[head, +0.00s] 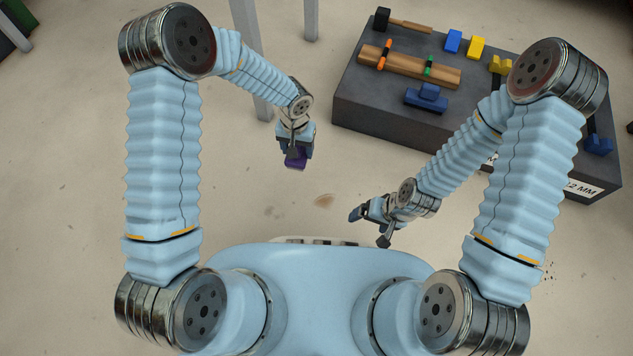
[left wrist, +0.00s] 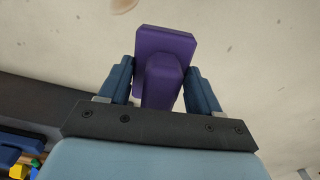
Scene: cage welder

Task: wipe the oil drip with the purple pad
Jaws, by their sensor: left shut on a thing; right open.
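The oil drip (head: 323,200) is a small brown patch on the pale floor, in the middle of the head view. A brown patch at the top edge of the left wrist view (left wrist: 122,5) looks like the same drip. My left gripper (head: 295,150) is shut on the handle of the purple pad (left wrist: 165,42). In the head view the purple pad (head: 296,160) hangs above and left of the drip, apart from it. My right gripper (head: 369,228) is open and empty, to the right of and below the drip in the head view.
A dark grey bench (head: 365,112) stands at the upper right with a hammer (head: 403,22), a wooden bar (head: 405,66), a blue handled block (head: 427,97) and coloured blocks on it. Grey posts (head: 311,20) stand at the top. The floor around the drip is clear.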

